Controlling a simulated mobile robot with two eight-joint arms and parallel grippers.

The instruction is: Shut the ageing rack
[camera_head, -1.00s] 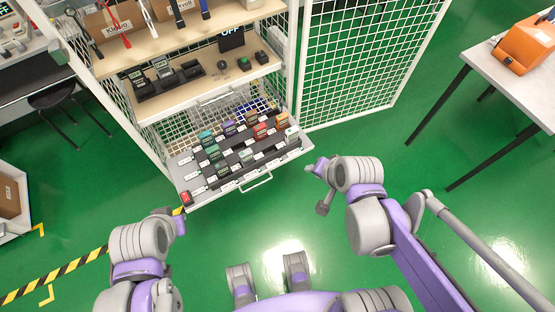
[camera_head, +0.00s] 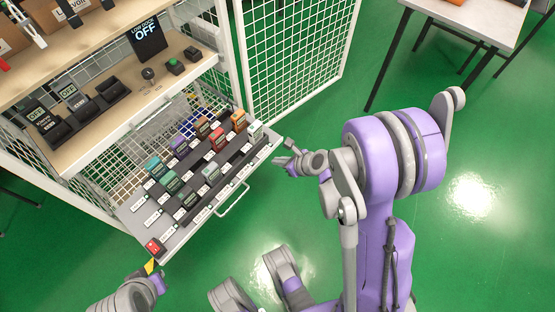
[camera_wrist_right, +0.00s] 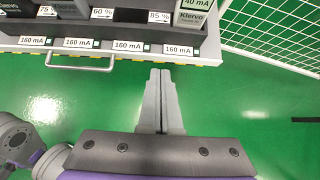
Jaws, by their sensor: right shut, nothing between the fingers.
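The ageing rack (camera_head: 183,237) is a grey pulled-out tray carrying rows of small coloured testers (camera_head: 171,182). It sticks out from the white mesh cabinet, below the wooden shelf. Its bar handle (camera_head: 233,200) is on the front edge and also shows in the right wrist view (camera_wrist_right: 80,67). My right gripper (camera_head: 282,153) is shut and empty, just off the tray's right front corner, apart from the handle. In the right wrist view its fingers (camera_wrist_right: 161,74) are together over green floor, in front of the tray. My left gripper (camera_head: 151,272) is low at left near the tray's left front corner; its fingers are unclear.
An open mesh door (camera_head: 300,55) stands right of the tray. The wooden shelf (camera_head: 130,108) above holds chargers and a black "OFF" display (camera_head: 149,38). A table (camera_head: 480,20) stands at upper right. The green floor before the tray is clear.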

